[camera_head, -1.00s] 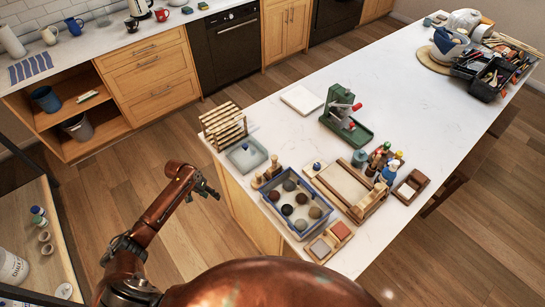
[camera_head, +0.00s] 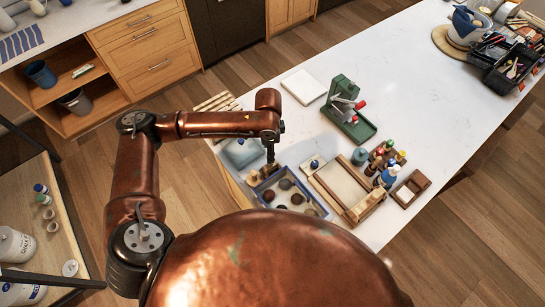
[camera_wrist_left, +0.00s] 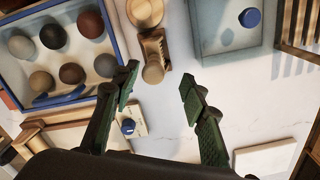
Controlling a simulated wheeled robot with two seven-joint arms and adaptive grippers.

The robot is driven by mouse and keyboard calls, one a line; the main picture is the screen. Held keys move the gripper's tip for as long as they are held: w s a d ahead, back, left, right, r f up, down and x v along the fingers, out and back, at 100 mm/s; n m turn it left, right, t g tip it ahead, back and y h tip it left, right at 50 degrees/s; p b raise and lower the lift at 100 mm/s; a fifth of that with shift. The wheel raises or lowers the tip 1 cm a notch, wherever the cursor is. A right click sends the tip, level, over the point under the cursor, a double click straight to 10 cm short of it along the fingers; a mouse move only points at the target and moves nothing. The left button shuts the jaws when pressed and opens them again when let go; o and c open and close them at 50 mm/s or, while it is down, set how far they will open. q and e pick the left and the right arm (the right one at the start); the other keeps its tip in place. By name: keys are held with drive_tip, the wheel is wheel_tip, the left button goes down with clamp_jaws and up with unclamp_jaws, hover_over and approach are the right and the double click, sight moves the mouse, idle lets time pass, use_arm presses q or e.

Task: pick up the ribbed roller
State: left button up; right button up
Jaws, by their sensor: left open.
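The ribbed roller (camera_wrist_left: 157,48) appears in the left wrist view as a short wooden body with ridges and a rounded knob at its near end. It lies beside the blue-rimmed box. My left gripper (camera_wrist_left: 160,82) is open, with its two green-padded fingers apart. The roller's knob shows just beyond and between the fingertips, and nothing is held. In the head view my left gripper (camera_head: 271,160) hangs over the counter by the box, and the arm partly hides the roller there. My right gripper is not in view.
The blue-rimmed box (camera_wrist_left: 116,27) of clay balls stands beside the roller. A round wooden piece (camera_wrist_left: 145,11) touches or nearly touches it. A grey-blue tray (camera_wrist_left: 222,49) and slatted rack (camera_head: 213,103) are close. The green press (camera_head: 346,110) stands further right.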

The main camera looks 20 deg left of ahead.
use_arm(q)
drive_tip(key=f, duration=0.2)
drive_tip(key=shift+s+d+f+p, duration=0.15)
drive_tip(key=shift+s+f+p, duration=0.15)
drive_tip(key=shift+s+f, duration=0.1)
drive_tip(key=f, duration=0.2)
drive_tip(key=shift+w+d+f, duration=0.2)
drive_tip(key=shift+f, duration=0.1)
drive_tip(key=shift+s+f, duration=0.15)
drive_tip(key=shift+f, duration=0.5)
drive_tip(key=shift+c, duration=0.3)
drive_tip(key=c, duration=0.9)
clamp_jaws()
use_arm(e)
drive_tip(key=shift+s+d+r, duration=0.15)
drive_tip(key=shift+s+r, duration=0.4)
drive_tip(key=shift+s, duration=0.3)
